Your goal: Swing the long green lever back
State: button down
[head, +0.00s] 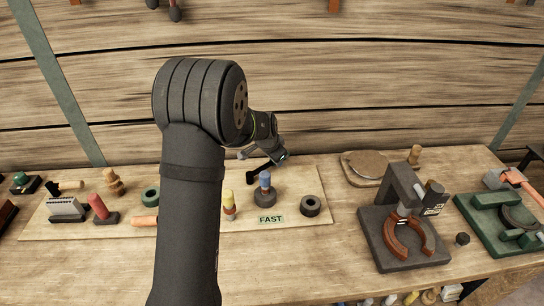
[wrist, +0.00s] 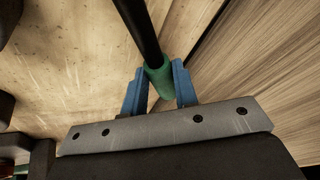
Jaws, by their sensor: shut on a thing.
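The long lever shows in the wrist view as a black rod (wrist: 139,28) with a green grip (wrist: 159,80) at its end. My gripper (wrist: 159,88) is shut on the green grip, with one blue finger on each side of it. The rod runs from the grip towards the top of the wrist view, and its base is out of that view. In the head view my gripper (head: 280,158) is above the back edge of the pale board, partly behind my own arm. The green grip cannot be made out there.
A grey clamp stand (head: 405,262) stands to the right. The plank wall (head: 400,85) rises close behind.

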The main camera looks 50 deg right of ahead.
jog(key=shift+s+a+m+g, duration=0.25)
jog(key=shift+s+m+g, duration=0.05)
jog(key=shift+s+m, duration=0.35)
jog(key=shift+s+a+m+g, duration=0.3)
jog(key=shift+s+m, duration=0.25)
jog(key=shift+m, duration=0.2)
jog(key=shift+s+a+m+g, duration=0.2)
jog(key=shift+s+m+g, duration=0.1)
jog(key=shift+s+m, duration=0.35)
jog(key=c, duration=1.1)
grip_release()
jog(key=shift+r, duration=0.1)
jog(key=v, duration=1.7)
jog(key=shift+w+a, duration=0.1)
jog(key=shift+a, duration=0.15)
